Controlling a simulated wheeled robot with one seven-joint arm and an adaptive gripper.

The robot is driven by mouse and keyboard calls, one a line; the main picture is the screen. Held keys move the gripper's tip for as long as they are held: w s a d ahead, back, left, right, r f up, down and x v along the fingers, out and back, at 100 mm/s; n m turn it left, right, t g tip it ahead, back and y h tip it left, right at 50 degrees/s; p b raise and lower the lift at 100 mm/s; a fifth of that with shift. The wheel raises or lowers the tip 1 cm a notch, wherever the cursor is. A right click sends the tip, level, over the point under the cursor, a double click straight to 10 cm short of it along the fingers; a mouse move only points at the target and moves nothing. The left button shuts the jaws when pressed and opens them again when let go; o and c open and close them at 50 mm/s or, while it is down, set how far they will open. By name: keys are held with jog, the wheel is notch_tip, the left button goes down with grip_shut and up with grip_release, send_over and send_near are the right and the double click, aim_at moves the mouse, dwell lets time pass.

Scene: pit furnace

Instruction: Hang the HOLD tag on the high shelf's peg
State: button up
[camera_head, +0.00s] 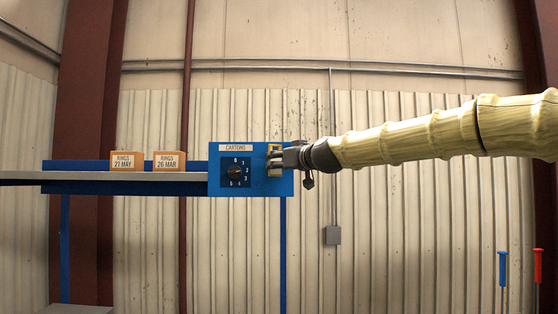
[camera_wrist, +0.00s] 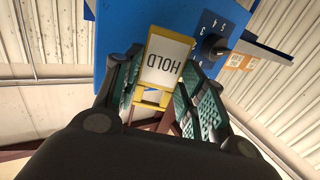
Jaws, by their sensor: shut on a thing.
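The HOLD tag (camera_wrist: 165,64) is a yellow tag with a white face; its lettering appears upside down in the wrist view. My gripper (camera_wrist: 158,92) is shut on it, with a green-padded finger on either side. In the head view my gripper (camera_head: 280,160) is at the right part of the blue panel on the high shelf (camera_head: 180,177), and the tag (camera_head: 274,148) shows in front of that panel. The tag overlaps the panel in both views; I cannot tell whether it touches it. The peg is not visible, hidden by the tag or gripper.
The blue panel (camera_head: 214,185) carries a CARTONS label (camera_head: 235,147) and a numbered dial (camera_head: 235,173) left of my gripper. Two boxes labelled RINGS, 21 MAY (camera_head: 127,161) and 26 MAR (camera_head: 169,161), stand on the shelf. A grey wall box (camera_head: 333,235) is below right.

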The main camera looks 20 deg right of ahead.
jog(key=shift+w+d+f+p, duration=0.1)
jog(key=shift+w+d+p, duration=0.15)
jog(key=shift+w, duration=0.4)
jog(key=shift+w+d+p, duration=0.15)
jog(key=shift+w+p, duration=0.05)
jog(key=shift+w, duration=0.45)
jog(key=shift+w+d+f, duration=0.1)
jog(key=shift+w+f, duration=0.15)
jog(key=shift+w, duration=0.1)
jog(key=shift+b, duration=0.3)
jog(key=shift+f, duration=0.25)
jog(key=o, duration=0.9)
jog(key=shift+w+f, duration=0.1)
jog(key=shift+w, duration=0.05)
jog(key=shift+o, duration=0.2)
jog(key=shift+w+d, duration=0.1)
jog(key=shift+w, duration=0.15)
jog(key=shift+s, duration=0.1)
